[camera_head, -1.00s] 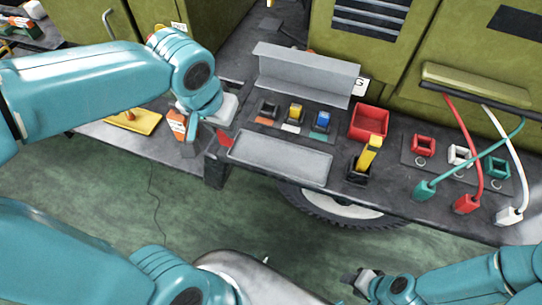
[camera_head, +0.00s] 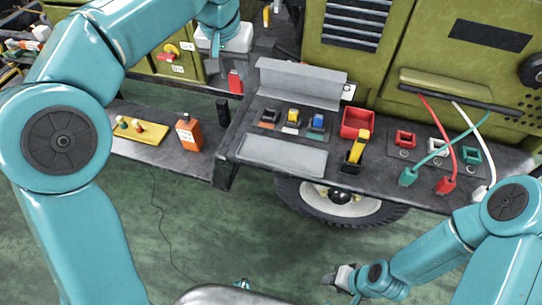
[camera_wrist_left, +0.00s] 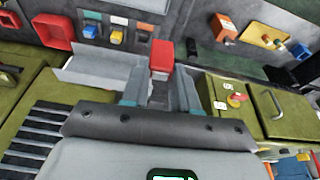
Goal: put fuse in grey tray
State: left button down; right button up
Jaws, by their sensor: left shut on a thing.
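The red fuse (camera_head: 235,82) hangs below my left gripper (camera_head: 235,67), in the air beyond the bench's left end. In the left wrist view the red fuse (camera_wrist_left: 162,56) sits between the two fingers of my left gripper (camera_wrist_left: 161,84), which is shut on it. The shallow grey tray (camera_head: 282,155) lies flat and empty on the bench's front left, nearer to me than the fuse. My right gripper (camera_head: 338,279) is low at the front, away from the bench; its fingers are too small to judge.
A bent grey panel (camera_head: 300,82) stands behind a row of blocks, including a blue one (camera_head: 316,121). A red bin (camera_head: 357,122) and a yellow-handled lever (camera_head: 358,147) are to the right.

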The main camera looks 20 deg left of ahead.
pick_arm(q)
jog(key=d+f, duration=0.2)
jog(key=d, duration=0.2)
jog(key=b, duration=0.1)
send_over(256, 150)
notch_tip(256, 150, down, 14)
jog(key=shift+m, duration=0.4)
jog(key=x, duration=0.2)
jog(key=s+x, duration=0.1)
jog(key=x, duration=0.2)
jog(key=shift+s+f+b, duration=0.1)
jog(key=shift+f+b, duration=0.2)
jog(key=shift+s+f, duration=0.1)
jog(key=c, duration=0.9)
grip_release()
jog(key=shift+o, duration=0.2)
